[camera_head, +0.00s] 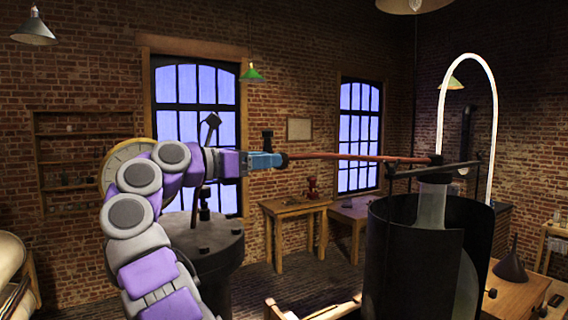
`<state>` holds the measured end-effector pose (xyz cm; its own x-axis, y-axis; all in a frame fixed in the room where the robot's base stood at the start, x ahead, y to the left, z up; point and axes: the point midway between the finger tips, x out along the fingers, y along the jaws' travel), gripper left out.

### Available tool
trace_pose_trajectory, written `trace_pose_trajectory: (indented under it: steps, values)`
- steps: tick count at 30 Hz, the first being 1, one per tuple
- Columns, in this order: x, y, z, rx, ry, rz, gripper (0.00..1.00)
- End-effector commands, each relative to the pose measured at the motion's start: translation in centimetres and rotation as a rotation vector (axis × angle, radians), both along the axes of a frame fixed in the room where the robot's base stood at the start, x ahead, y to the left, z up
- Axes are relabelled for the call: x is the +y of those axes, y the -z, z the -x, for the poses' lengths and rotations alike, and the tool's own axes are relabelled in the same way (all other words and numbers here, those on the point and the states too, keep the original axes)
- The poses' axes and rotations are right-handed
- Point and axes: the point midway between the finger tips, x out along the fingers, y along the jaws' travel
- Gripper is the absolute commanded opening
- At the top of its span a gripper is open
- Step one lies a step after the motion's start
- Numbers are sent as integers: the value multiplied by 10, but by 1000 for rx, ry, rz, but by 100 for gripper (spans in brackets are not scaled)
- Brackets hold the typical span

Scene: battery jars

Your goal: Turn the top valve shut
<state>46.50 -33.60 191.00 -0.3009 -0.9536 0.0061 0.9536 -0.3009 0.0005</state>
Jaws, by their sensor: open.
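My gripper (277,159), at the blue end of my arm, is open beside the left end of a thin copper-coloured rod (350,156). The picture is too small to show whether they touch. The rod runs right to a dark fitting (436,160) above a glass jar (432,203). No valve can be picked out with certainty. The jar stands inside a black open cylinder (400,260) that hides much of it.
A glowing white tube (492,110) arches above the jar. A dark drum-shaped machine (205,243) stands behind my arm. A black funnel (511,262) is on a wooden bench at right. Wooden tables (296,206) stand by the brick wall, with open floor before them.

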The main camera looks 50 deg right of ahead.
Motion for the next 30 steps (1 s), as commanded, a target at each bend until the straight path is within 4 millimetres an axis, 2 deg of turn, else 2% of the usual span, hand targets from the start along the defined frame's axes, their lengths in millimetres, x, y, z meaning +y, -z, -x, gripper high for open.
trace_pose_trajectory:
  steps: [3,9,16,22,30]
  values:
    - [-26,2,8,-1,7,-5,50]
    - [-52,2,14,0,4,-6,50]
    - [-55,2,15,0,1,-4,50]
    - [-47,0,15,-1,2,-2,50]
    - [-54,2,15,1,1,-4,24]
